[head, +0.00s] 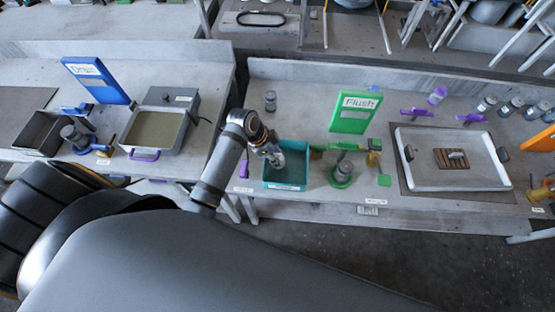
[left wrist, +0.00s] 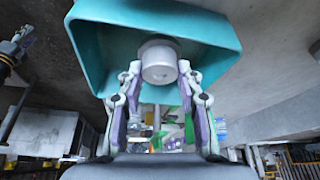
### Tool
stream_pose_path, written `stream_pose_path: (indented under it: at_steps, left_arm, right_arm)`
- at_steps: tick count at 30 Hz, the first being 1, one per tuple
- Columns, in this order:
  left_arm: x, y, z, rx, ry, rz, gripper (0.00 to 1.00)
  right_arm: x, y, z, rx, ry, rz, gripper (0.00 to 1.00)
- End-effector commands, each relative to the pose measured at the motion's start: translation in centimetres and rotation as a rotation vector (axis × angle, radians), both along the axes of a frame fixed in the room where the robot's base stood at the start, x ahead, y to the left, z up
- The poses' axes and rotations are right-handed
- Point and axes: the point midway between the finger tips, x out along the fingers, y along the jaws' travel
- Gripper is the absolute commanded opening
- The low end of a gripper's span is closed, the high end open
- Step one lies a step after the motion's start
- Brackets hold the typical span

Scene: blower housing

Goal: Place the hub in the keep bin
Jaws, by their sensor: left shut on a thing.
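The hub is a pale grey cylinder (left wrist: 159,64) in the left wrist view, between the fingertips of my left gripper (left wrist: 158,76). The gripper is shut on it. In the head view my left gripper (head: 275,157) points down over the teal bin (head: 305,167) on the middle bench. The hub is hard to make out there. In the left wrist view the teal bin (left wrist: 88,45) surrounds the hub on several sides, and the hub shows against its inside. I cannot tell whether the hub touches the bin floor. My right gripper is not in view.
A green "Flush" sign (head: 355,112) and a green fixture (head: 343,172) stand right of the bin. A small grey jar (head: 270,100) stands behind it. A white tray (head: 490,180) lies farther right. A blue "Drain" sign (head: 95,80) and a grey basin (head: 181,153) are on the left bench.

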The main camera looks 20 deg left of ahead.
Motion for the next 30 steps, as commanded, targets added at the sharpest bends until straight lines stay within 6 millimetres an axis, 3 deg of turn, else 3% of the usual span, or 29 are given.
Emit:
stream_pose_path:
  at_steps: [3,6,18,19,24,30]
  left_arm:
    - [-0.2,0.0,-1.4,-0.001,0.005,0.001,0.00]
    - [-0.1,0.0,-2.9,-0.001,0.004,0.001,0.00]
    - [-0.1,0.0,-4.0,0.000,0.000,0.000,0.00]
    - [-0.1,0.0,-3.9,0.001,0.001,0.000,0.38]
    - [-0.1,0.0,-3.9,0.001,0.001,0.000,0.58]
    - [-0.1,0.0,-3.9,0.001,0.001,0.000,0.58]
  right_arm:
    - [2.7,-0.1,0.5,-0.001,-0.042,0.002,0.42]
    - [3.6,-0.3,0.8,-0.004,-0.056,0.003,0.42]
    - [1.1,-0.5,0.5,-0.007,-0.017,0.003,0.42]
    - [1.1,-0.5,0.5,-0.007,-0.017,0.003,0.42]
    - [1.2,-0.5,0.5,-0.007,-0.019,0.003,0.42]
    - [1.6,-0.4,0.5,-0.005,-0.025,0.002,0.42]
